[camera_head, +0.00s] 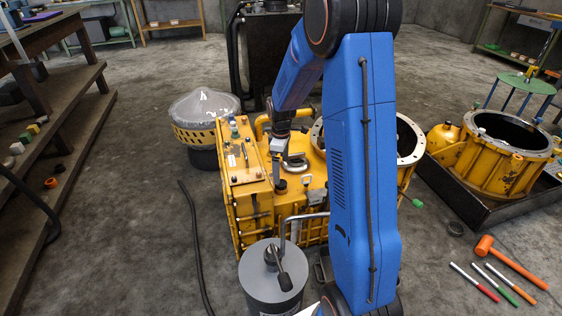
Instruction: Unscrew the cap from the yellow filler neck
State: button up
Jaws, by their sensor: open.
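The yellow transmission housing (242,205) stands on the floor at the centre of the view. My gripper (279,184) points down over its top, at the inner edge of the flat cover plate. Its jaws are open and small in the picture; I see nothing held between them. A grey round cap-like part (295,160) sits on the yellow casing just right of the gripper. I cannot tell for certain whether it is the filler cap. The filler neck is not clearly made out; the gripper and my blue arm hide part of the housing.
A grey canister (271,284) with a spout and handle stands in front of the housing. A covered drum (203,108) stands behind left. At right, another yellow casing (506,146) sits in a dark tray (487,201). An orange mallet (510,262) and several screwdrivers lie on the floor.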

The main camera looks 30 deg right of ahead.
aim_at(281, 182)
jog(key=shift+f, duration=3.85)
jog(key=c, duration=2.4)
jog(key=shift+c, duration=0.3)
jog(key=n, duration=0.3)
jog(key=shift+n, duration=1)
